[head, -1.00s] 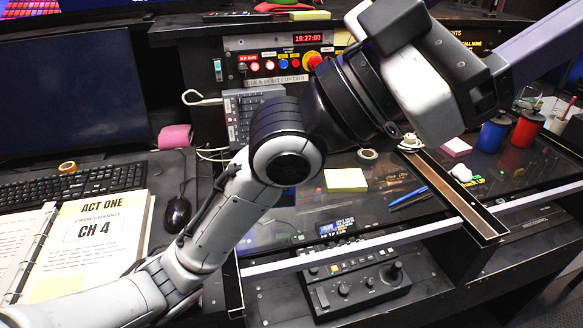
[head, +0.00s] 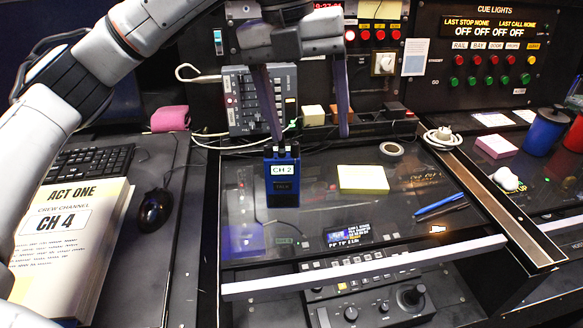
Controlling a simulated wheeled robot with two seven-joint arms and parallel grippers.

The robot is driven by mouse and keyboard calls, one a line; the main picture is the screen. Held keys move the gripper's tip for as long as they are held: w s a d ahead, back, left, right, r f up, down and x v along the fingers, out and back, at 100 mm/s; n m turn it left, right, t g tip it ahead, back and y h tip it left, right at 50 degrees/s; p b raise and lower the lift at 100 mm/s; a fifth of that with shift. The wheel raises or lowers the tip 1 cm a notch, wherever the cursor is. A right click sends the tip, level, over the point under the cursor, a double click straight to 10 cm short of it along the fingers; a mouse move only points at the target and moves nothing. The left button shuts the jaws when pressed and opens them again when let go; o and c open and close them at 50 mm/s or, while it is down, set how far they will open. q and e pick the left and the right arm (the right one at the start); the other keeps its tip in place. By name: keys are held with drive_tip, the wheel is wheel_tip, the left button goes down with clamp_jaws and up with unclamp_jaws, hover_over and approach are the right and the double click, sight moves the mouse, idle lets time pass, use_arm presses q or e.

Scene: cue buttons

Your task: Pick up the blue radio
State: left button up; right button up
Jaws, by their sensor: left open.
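The blue radio (head: 283,180), marked CH 2, appears upright on the dark glossy desk near the middle of the head view. My left gripper (head: 309,134) hangs above and behind it in the picture, with its two long fingers spread apart and nothing between them. The left finger overlaps the picture just above the radio's top; I cannot tell whether they touch. My right gripper is not in view.
A yellow note pad (head: 363,179), a tape roll (head: 392,149) and a blue pen (head: 441,204) lie right of the radio. A grey keypad unit (head: 258,100) stands behind. A red cup (head: 575,133) is far right.

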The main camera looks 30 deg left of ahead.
use_arm(q)
drive_tip(key=n+y, duration=0.2)
hover_over(283, 171)
drive_tip(key=w, duration=0.1)
drive_tip(key=shift+w+a+f, duration=0.1)
drive_tip(key=shift+a+f, duration=0.05)
drive_tip(key=shift+f, duration=0.5)
drive_tip(key=shift+w+a+f, duration=0.1)
drive_tip(key=shift+f, duration=0.5)
drive_tip(key=shift+g, duration=0.3)
drive_tip(key=f, duration=0.4)
drive_tip(key=shift+a+f, duration=0.25)
drive_tip(key=shift+f, duration=0.15)
wheel_tip(283, 171, down, 6)
drive_tip(key=shift+r, duration=0.15)
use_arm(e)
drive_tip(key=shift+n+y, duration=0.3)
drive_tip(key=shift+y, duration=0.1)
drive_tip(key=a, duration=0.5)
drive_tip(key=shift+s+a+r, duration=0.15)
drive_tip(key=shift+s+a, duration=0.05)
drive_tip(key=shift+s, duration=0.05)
use_arm(q)
drive_tip(key=shift+w+r, duration=0.1)
drive_tip(key=c, duration=1.3)
